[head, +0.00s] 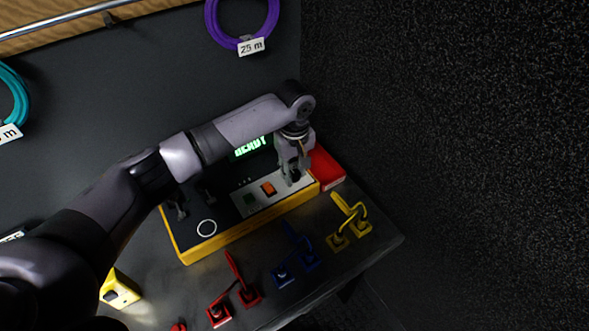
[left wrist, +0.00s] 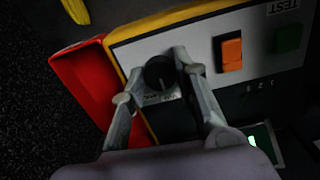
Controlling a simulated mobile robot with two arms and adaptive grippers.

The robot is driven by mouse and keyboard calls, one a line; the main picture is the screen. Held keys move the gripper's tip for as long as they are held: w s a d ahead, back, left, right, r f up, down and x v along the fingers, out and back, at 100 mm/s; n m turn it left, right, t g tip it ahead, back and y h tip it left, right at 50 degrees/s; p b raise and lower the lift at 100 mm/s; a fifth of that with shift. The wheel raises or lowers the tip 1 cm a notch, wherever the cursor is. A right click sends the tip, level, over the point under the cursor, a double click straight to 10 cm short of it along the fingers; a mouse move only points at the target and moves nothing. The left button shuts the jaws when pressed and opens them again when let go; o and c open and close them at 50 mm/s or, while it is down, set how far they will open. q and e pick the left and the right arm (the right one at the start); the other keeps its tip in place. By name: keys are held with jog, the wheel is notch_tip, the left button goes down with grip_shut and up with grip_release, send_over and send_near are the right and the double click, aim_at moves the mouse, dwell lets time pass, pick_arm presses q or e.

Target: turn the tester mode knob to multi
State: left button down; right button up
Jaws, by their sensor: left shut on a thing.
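The tester (head: 205,245) is a yellow-edged box with a dark and light grey panel, and its screen reads READY in green. In the left wrist view, the mode knob (left wrist: 159,72) is round and black, with a light pointer line toward the bottom of the picture. Small labels beside it are too small to read. My left gripper (head: 294,178) reaches down to the panel's right end. In the left wrist view, its two fingers close on opposite sides of the knob. In the head view the fingers mostly hide the knob. My right gripper is not in view.
An orange switch (left wrist: 231,54) and a green TEST button (left wrist: 288,38) sit beside the knob. A red tray (head: 326,168) adjoins the tester.

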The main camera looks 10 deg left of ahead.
pick_arm(q)
jog(key=m+p, duration=0.2)
jog(key=p, duration=0.1)
jog(key=m+p, duration=0.1)
jog(key=shift+s+r+m, duration=0.1)
jog(key=shift+r+m, duration=0.15)
jog(key=shift+m, duration=0.05)
jog(key=shift+m+p, duration=0.8)
jog(key=shift+p, duration=0.2)
jog(key=m+p, duration=0.2)
jog(key=m, duration=0.1)
jog(key=shift+f+m, duration=0.15)
jog(key=shift+m, duration=0.15)
jog(key=shift+f+m+p, duration=0.1)
jog(key=shift+m+p, duration=0.5)
jog(key=shift+m, duration=0.9)
jog(key=c, duration=1.2)
grip_release()
jog(key=shift+c, duration=0.2)
